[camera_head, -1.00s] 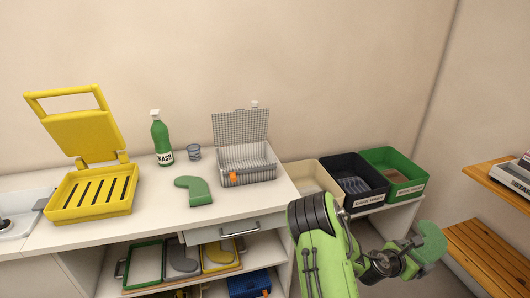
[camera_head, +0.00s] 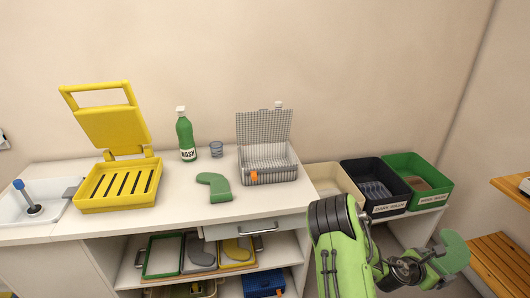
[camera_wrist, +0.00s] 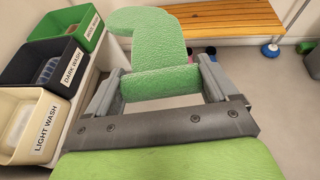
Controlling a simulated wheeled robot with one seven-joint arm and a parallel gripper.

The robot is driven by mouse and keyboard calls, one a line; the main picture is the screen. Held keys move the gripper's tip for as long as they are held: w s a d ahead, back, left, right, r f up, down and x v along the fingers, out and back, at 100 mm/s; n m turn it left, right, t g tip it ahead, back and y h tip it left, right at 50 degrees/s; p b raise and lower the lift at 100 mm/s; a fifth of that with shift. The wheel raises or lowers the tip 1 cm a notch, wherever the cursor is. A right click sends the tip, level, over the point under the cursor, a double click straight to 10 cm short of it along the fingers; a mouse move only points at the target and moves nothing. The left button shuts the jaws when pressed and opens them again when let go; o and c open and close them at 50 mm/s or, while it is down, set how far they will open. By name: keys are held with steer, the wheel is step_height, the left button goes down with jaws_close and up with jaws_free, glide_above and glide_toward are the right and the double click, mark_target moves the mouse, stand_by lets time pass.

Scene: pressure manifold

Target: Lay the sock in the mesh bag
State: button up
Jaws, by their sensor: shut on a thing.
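My gripper (camera_head: 432,264) is at the lower right in the head view, out past the counter's right end. It is shut on a green sock (camera_head: 453,254), which also fills the top middle of the wrist view (camera_wrist: 152,38), its foot pointing left. A second green sock (camera_head: 214,187) lies flat on the counter. The mesh bag (camera_head: 270,176) is a grey, box-shaped mesh container with an orange tag. It stands on the counter with its lid (camera_head: 264,127) raised, well left of my gripper. It looks empty.
Beige, black and green wash bins (camera_head: 415,199) stand right of the counter (camera_head: 60,226). A yellow slotted tray (camera_head: 120,196) with raised lid, a green wash bottle (camera_head: 186,138) and a grey cup (camera_head: 216,149) are on the counter. A wooden bench (camera_head: 490,262) is at right.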

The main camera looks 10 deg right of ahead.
step_height(320, 180, up, 10)
steer(key=p, duration=0.9)
steer(key=shift+f, duration=0.4)
